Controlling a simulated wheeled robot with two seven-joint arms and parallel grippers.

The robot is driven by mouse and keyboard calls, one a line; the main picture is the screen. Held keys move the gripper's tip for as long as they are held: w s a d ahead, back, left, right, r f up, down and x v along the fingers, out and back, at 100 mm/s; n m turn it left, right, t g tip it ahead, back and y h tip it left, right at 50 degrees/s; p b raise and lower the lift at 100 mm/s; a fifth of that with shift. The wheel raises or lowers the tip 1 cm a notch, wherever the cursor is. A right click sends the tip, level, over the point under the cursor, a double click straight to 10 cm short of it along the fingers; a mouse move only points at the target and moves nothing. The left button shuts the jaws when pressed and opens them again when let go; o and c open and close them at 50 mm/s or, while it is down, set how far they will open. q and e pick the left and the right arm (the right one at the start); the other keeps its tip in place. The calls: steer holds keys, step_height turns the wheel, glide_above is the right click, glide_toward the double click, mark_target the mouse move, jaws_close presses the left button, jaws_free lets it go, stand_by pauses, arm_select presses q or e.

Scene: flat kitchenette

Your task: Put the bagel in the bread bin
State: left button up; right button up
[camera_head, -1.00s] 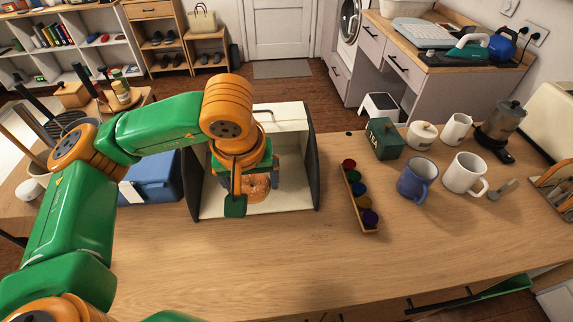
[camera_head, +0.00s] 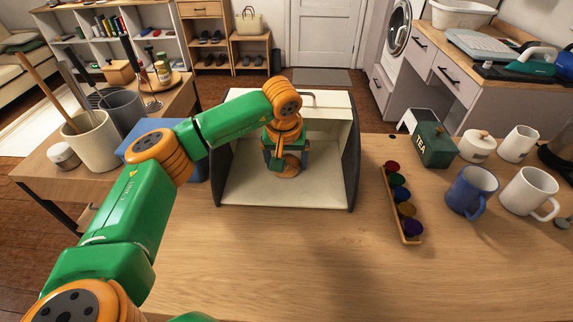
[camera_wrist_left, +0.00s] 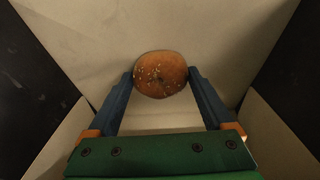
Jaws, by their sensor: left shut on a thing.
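The bread bin (camera_head: 330,194) is a cream box with dark side walls, standing open toward me on the counter. It also surrounds the view from the left wrist, where its pale inner wall (camera_wrist_left: 225,45) shows. My left gripper (camera_head: 286,160) reaches inside the bin and is shut on the bagel (camera_head: 287,168). In the left wrist view the seeded brown bagel (camera_wrist_left: 160,74) sits between the two blue fingertips of the gripper (camera_wrist_left: 161,80). Whether the bagel touches the bin floor, I cannot tell. My right gripper is out of view.
A wooden rack of coloured capsules (camera_head: 402,206) lies right of the bin, with a green tea box (camera_head: 434,147), a blue mug (camera_head: 470,191) and a white mug (camera_head: 529,193) beyond. A blue box (camera_head: 150,135) stands left. The counter in front is clear.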

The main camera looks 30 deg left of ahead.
arm_select(q)
steer(key=shift+f, duration=0.1)
steer(key=o, duration=0.4)
steer(key=shift+o, duration=0.2)
steer(key=shift+r, duration=0.3)
steer(key=v, duration=1.1)
steer(key=shift+s+r+b, duration=0.2)
steer(key=shift+r+b, duration=0.15)
steer(key=shift+b, duration=0.05)
